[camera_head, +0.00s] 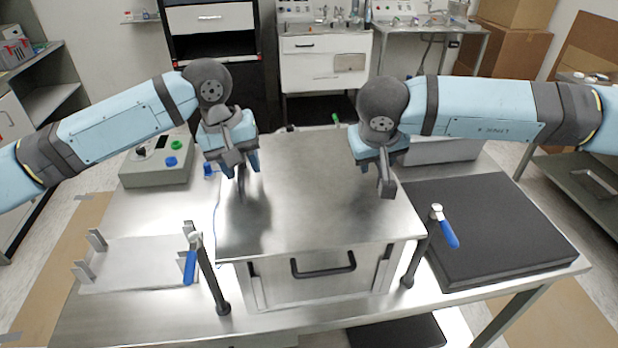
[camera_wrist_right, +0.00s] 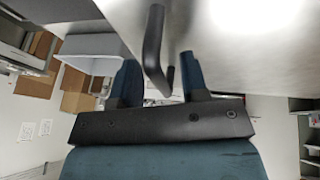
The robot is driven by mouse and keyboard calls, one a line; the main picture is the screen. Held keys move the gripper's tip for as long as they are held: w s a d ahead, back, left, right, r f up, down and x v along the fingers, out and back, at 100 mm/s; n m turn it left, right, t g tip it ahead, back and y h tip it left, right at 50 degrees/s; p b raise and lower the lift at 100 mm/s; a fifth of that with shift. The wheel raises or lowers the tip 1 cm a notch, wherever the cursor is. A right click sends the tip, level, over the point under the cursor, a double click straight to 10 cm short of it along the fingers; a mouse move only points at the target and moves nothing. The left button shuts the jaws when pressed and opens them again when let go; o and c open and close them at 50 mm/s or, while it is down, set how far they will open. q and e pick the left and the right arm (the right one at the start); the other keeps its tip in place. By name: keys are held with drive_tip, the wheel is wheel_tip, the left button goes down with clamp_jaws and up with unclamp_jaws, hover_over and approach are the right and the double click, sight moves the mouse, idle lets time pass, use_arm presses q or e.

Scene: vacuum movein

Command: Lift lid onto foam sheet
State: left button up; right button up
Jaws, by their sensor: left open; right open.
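The lid (camera_head: 310,200) is a flat steel plate on the metal box (camera_head: 318,290) in the middle of the bench. The black foam sheet (camera_head: 495,225) lies flat and bare to its right. My left gripper (camera_head: 241,172) is open over the lid's left side, pointing down, at a dark handle partly hidden by the fingers. My right gripper (camera_head: 385,178) is open at the lid's right side. In the right wrist view, a black lid handle (camera_wrist_right: 153,52) reaches between the two open fingers (camera_wrist_right: 160,83); contact cannot be told.
Two upright clamps with blue handles, left (camera_head: 207,275) and right (camera_head: 428,240), stand beside the box front. A steel bracket plate (camera_head: 135,265) lies at the left. A control box (camera_head: 158,167) with coloured buttons stands behind it. A grey bin (camera_head: 445,150) is behind the foam.

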use_arm(q)
clamp_jaws()
use_arm(e)
clamp_jaws()
drive_tip(key=shift+r, duration=0.15)
idle(1.0)
